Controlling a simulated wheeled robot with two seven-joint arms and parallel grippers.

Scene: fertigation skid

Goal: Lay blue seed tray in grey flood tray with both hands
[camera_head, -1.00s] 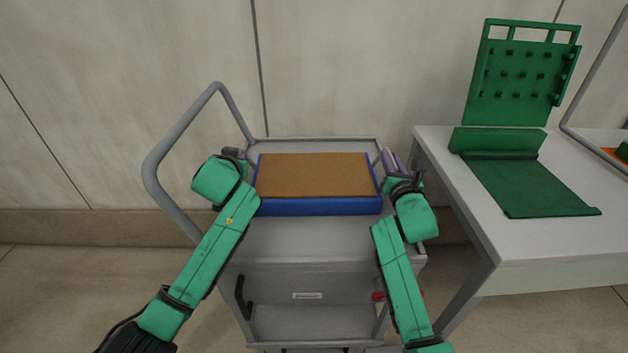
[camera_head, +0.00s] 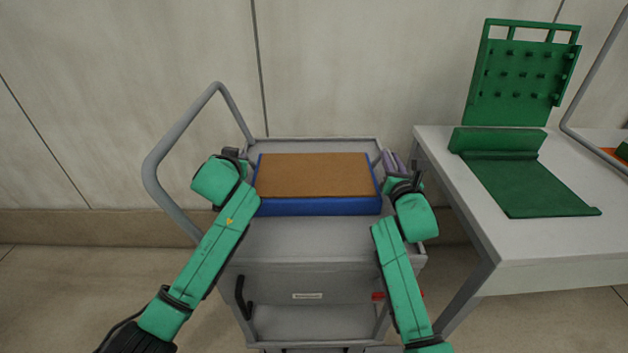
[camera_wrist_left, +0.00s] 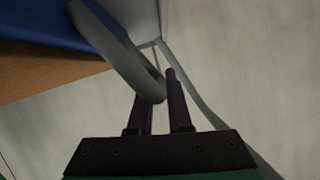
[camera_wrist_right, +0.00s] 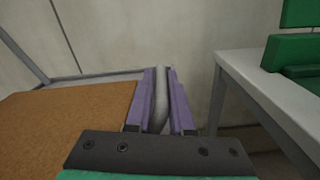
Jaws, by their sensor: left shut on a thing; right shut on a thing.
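The blue seed tray (camera_head: 320,207) with a flat brown fill sits level on the top of a grey cart; whether it rests or hangs just above is unclear. Its blue wall also shows in the left wrist view (camera_wrist_left: 45,25). My left gripper (camera_head: 243,158) is at its left side, shut on a grey loop handle (camera_wrist_left: 125,60). My right gripper (camera_head: 392,162) is at its right side, its purple fingers (camera_wrist_right: 162,95) shut on the other grey handle (camera_wrist_right: 160,110). I cannot make out a separate grey flood tray.
The grey cart (camera_head: 310,238) has a bent push bar (camera_head: 160,155) at left and a lower shelf. A white table (camera_head: 540,235) stands close at right, holding a green stand (camera_head: 525,185). A wall is behind.

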